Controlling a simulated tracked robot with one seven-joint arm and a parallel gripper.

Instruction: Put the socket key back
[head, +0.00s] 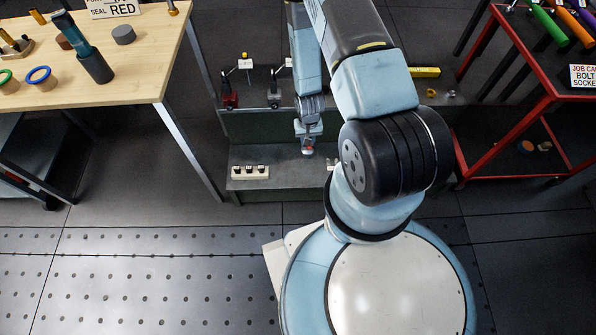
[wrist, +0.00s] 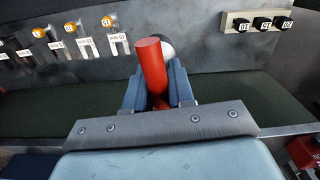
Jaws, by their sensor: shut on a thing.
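My gripper (head: 308,140) reaches low over the grey shelf of the dark green stand. In the wrist view my gripper (wrist: 160,92) is shut on a red cylindrical piece, which I take to be the socket key (wrist: 151,64). It stands up between the two blue-grey fingers and leans slightly.
A cream block with three black numbered sockets (head: 250,172) sits on the shelf (head: 282,172) left of my gripper. Several orange-topped pieces with white tags (wrist: 73,28) show in the wrist view. A wooden bench (head: 140,60) stands left, a red cart (head: 512,98) right.

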